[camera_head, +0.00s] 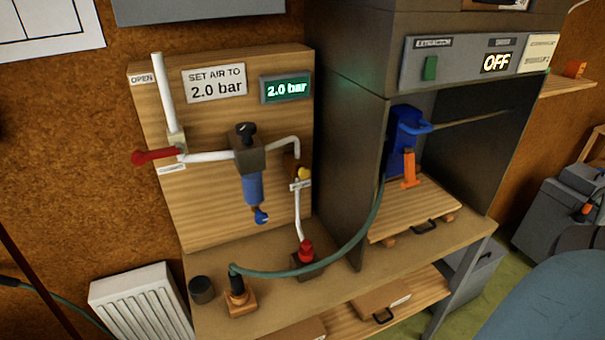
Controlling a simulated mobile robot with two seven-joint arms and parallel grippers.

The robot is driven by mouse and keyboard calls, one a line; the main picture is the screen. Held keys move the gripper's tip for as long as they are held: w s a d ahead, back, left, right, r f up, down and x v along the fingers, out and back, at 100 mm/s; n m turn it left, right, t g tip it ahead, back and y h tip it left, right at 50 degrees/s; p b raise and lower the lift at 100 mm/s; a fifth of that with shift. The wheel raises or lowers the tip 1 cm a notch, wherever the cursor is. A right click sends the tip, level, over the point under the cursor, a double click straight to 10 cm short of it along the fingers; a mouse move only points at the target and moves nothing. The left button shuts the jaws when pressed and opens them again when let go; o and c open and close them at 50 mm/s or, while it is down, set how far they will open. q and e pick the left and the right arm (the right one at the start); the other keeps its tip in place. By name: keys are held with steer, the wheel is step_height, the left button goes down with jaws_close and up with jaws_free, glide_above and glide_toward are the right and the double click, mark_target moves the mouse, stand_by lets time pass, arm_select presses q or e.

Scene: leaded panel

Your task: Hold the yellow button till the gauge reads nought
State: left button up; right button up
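The yellow button (304,172) is small and sits on a brown fitting on the white pipe, at the right of the wooden board (210,222). The gauge (286,88) is a green-lit display at the board's upper right and reads 2.0 bar. A sign (215,83) beside it says "SET AIR TO 2.0 bar". A red valve handle (152,156) points left, across the upright pipe. A regulator with a black knob (245,131) and a blue bowl (253,188) sits mid-pipe. Neither of my grippers shows, and nothing is seen touching the button.
A red fitting (306,250) stands on the bench below the button. A green hose (330,260) runs from a black plug in a wooden block (240,302) to a blue tool (405,125) in the grey cabinet (350,130). The cabinet's panel reads OFF. A white radiator (140,305) stands lower left.

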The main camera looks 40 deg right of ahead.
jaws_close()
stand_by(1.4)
